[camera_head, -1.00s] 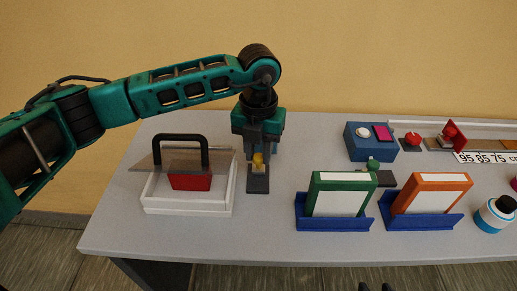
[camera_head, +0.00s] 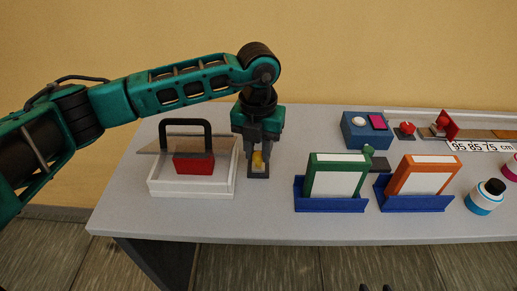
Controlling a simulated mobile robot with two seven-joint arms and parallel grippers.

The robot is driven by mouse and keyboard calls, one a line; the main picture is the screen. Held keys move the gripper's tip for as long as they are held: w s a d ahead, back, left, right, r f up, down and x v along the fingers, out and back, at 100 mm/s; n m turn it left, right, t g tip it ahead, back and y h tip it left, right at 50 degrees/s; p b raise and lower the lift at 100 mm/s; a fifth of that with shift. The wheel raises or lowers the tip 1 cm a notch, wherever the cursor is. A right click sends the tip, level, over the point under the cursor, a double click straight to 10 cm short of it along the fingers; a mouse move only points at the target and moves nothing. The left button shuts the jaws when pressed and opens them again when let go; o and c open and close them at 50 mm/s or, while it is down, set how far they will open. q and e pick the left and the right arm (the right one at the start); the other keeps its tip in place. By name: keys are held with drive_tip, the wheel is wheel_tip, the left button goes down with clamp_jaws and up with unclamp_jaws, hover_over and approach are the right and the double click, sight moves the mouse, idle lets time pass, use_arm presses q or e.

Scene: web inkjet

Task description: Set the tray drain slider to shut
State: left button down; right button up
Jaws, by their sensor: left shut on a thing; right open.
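The drain slider is a yellow knob (camera_head: 257,160) on a small dark base (camera_head: 258,174), just right of the white tray (camera_head: 192,191). My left gripper (camera_head: 258,152) points straight down and is shut on the yellow knob. Its fingers partly hide the knob and the far part of the base. A short stretch of base shows on the near side of the knob. I cannot read any open or shut marking. My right gripper is out of view.
A red block with a black handle and grey plate (camera_head: 193,164) sits on the tray. Right of the slider are a green frame (camera_head: 311,176) and an orange frame (camera_head: 397,176) in blue stands, and a blue box (camera_head: 366,132). Grey tabletop between slider and stands is clear.

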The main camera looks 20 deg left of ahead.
sight(258, 156)
use_arm(q)
drive_tip(key=shift+s+d+f, duration=0.1)
drive_tip(key=shift+s+d, duration=0.05)
drive_tip(key=shift+s, duration=0.1)
drive_tip(key=c, duration=1)
unclamp_jaws()
drive_tip(key=shift+c, duration=0.2)
drive_tip(key=shift+o, duration=0.9)
wheel_tip(258, 156, up, 13)
drive_tip(key=shift+p, duration=0.4)
